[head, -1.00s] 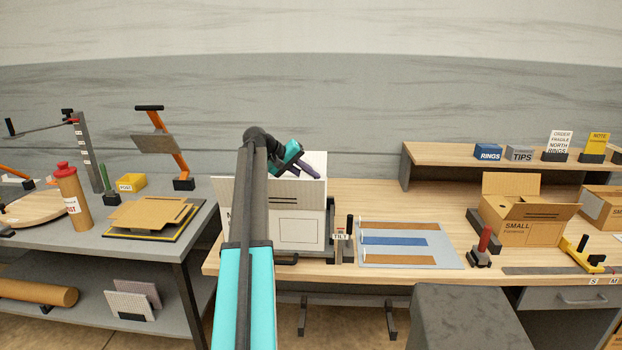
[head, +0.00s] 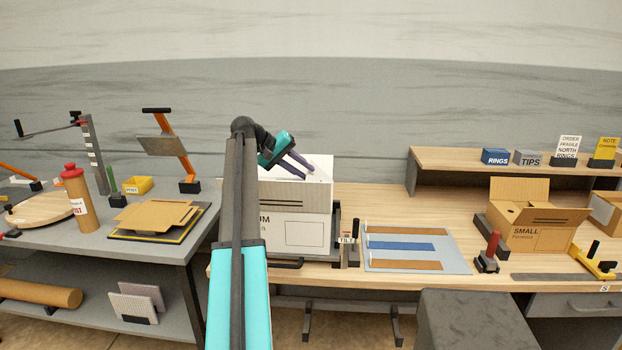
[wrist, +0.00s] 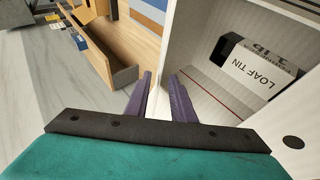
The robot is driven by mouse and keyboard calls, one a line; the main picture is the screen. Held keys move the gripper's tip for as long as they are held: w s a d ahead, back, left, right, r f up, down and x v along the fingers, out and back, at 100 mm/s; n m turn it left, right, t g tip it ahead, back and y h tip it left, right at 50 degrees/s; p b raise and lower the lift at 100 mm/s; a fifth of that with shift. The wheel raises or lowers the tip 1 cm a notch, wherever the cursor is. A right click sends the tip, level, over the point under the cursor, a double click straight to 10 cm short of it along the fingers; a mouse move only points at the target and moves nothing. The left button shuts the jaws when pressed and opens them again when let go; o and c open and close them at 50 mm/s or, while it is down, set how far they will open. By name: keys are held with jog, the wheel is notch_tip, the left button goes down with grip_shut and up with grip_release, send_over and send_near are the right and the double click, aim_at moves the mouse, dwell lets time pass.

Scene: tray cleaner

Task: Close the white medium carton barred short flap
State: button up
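The white medium carton (head: 305,235) stands on the wooden bench, partly hidden behind my arm. My gripper (head: 312,175) is over the carton's top, pointing right. In the wrist view, the two purple fingers of my gripper (wrist: 165,85) are apart, on either side of a thin white panel edge (wrist: 168,55). Whether they touch it, and whether it is flap or wall, I cannot tell. A loaf tin box (wrist: 262,68) lies inside the carton.
A TILT-labelled post (head: 349,240) stands right of the carton, beside a grey board (head: 440,263) with brown and blue strips. A small brown carton (head: 535,235) stands farther right. On the left, a grey table (head: 165,248) holds a red-capped bottle (head: 78,200).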

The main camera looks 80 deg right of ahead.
jog(key=b+v, duration=0.1)
jog(key=v, duration=0.6)
